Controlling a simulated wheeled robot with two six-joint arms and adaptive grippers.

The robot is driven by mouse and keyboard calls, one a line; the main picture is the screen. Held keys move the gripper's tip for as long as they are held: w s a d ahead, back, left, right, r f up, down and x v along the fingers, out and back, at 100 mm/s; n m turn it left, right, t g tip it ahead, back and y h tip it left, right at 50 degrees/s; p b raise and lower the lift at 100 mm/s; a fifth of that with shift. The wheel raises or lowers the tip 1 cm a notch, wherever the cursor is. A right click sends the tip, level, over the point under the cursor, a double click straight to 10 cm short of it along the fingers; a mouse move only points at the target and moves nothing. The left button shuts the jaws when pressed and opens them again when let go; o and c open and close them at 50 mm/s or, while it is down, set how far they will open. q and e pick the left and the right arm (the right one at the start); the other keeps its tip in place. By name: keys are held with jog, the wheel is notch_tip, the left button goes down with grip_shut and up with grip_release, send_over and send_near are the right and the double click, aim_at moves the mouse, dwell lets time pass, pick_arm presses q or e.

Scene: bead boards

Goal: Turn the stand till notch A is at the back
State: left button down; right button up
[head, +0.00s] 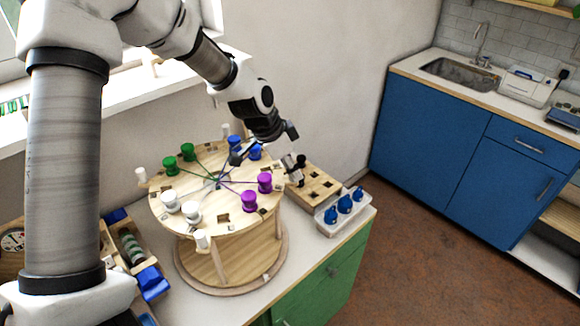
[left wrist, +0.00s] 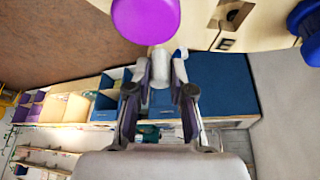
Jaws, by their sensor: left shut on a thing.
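The stand is a round wooden turntable (head: 180,228) on a white worktop, with pairs of green (head: 188,152), white (head: 192,210), purple (head: 264,182) and blue bobbins on it. Threads from them meet near its middle. White pegs stand around its rim, one at the left (head: 141,174) and one at the front (head: 201,239). My left gripper (left wrist: 160,88) is shut on a pale peg (left wrist: 160,62) at the rim, beside a purple bobbin. In the head view it is over the right back side.
A wooden block with holes (head: 322,186) and a white tray (head: 328,224) of blue pieces stand close to the right of the stand. Boxes with blue parts (head: 152,282) lie at its left. A wall is behind; blue cupboards (head: 425,150) are farther right.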

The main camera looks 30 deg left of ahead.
pick_arm(q)
jog(key=shift+s+d+f+m+b, duration=0.2)
jog(key=shift+s+d+m+b, duration=0.25)
jog(key=shift+s, duration=0.3)
jog(key=c, duration=1)
grip_release()
jog(key=shift+c, duration=0.2)
jog(key=shift+w+f, duration=0.1)
jog(key=shift+w, duration=0.25)
jog(key=v, duration=1.2)
jog(key=shift+w, duration=0.25)
